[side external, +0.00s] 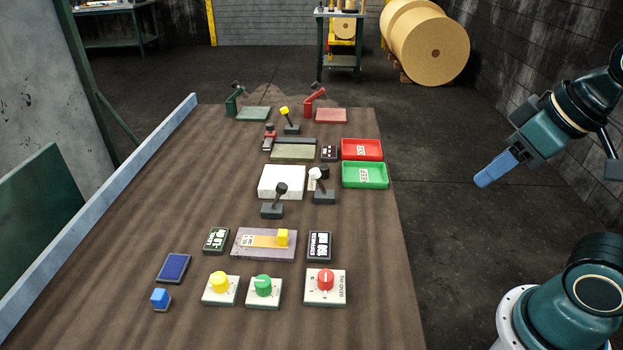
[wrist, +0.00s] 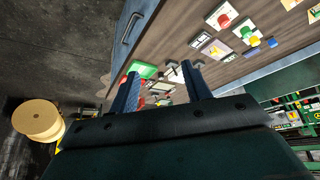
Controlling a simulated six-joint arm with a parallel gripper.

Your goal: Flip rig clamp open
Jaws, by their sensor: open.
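Nothing in view is labelled as the rig clamp. A small red and dark fixture (side external: 269,137) stands at the left end of a grey-green plate (side external: 293,152) on the table; it may be the clamp, but its state is too small to tell. A green lever arm (side external: 233,104) and a red lever arm (side external: 311,99) stand tilted beside flat plates at the far end. My gripper (side external: 482,182) is in the air off the table's right side, away from all of these. In the wrist view my gripper (wrist: 158,82) has its two blue fingers apart, with nothing held.
A red tray (side external: 375,144) and a green tray (side external: 378,168) sit near the table's right edge. Black-handled levers, a white block (side external: 281,182) and a yellow-knobbed lever (side external: 288,116) crowd the middle. Coloured knobs and small displays are nearer the camera. The table's left side is mostly clear.

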